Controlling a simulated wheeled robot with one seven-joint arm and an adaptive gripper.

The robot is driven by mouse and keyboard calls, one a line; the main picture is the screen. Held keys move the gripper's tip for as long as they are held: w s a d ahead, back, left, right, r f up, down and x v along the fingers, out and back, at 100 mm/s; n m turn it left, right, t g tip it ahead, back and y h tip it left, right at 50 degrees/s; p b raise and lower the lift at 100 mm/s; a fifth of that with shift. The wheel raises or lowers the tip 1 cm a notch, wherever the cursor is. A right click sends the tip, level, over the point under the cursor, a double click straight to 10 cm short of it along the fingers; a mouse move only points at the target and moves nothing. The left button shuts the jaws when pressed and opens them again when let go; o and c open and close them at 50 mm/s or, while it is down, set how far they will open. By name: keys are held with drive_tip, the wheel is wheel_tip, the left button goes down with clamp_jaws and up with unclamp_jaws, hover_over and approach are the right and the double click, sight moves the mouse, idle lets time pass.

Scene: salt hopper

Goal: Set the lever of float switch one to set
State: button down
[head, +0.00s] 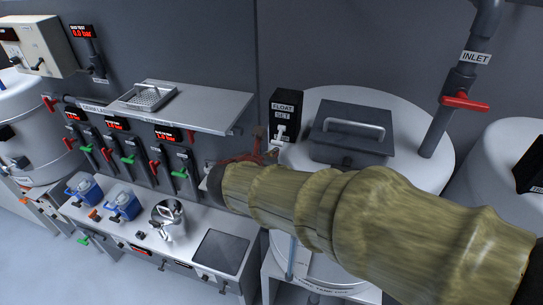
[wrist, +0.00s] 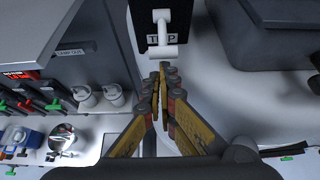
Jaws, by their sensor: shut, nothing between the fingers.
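The float switch is a black box (head: 286,112) labelled FLOAT and SET, on the left of the white tank top in the head view. Its white lever (head: 279,133) hangs below the SET mark. My gripper (head: 266,150) is partly hidden by my sleeved arm in the head view. In the wrist view my gripper (wrist: 160,70) is shut and empty, its fingertips just below the crossbar. I cannot tell if they touch it. No switch number is readable.
A dark hatch (head: 350,135) with a handle stands right of the switch. A grey shelf (head: 190,105) with a wire basket is at the left, above a row of valves and a bench (head: 222,250).

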sight(275, 143)
drive_tip(key=shift+s+a+r+p, duration=0.1)
drive_tip(key=shift+s+r+p, duration=0.1)
drive_tip(key=shift+r+p, duration=0.25)
idle(0.4)
drive_tip(key=shift+s+r+p, duration=0.2)
drive_tip(key=shift+r+p, duration=0.9)
drive_tip(key=shift+r, duration=0.75)
drive_tip(key=shift+r+p, duration=0.7)
drive_tip(key=shift+r, duration=0.1)
drive_tip(key=shift+f, duration=0.1)
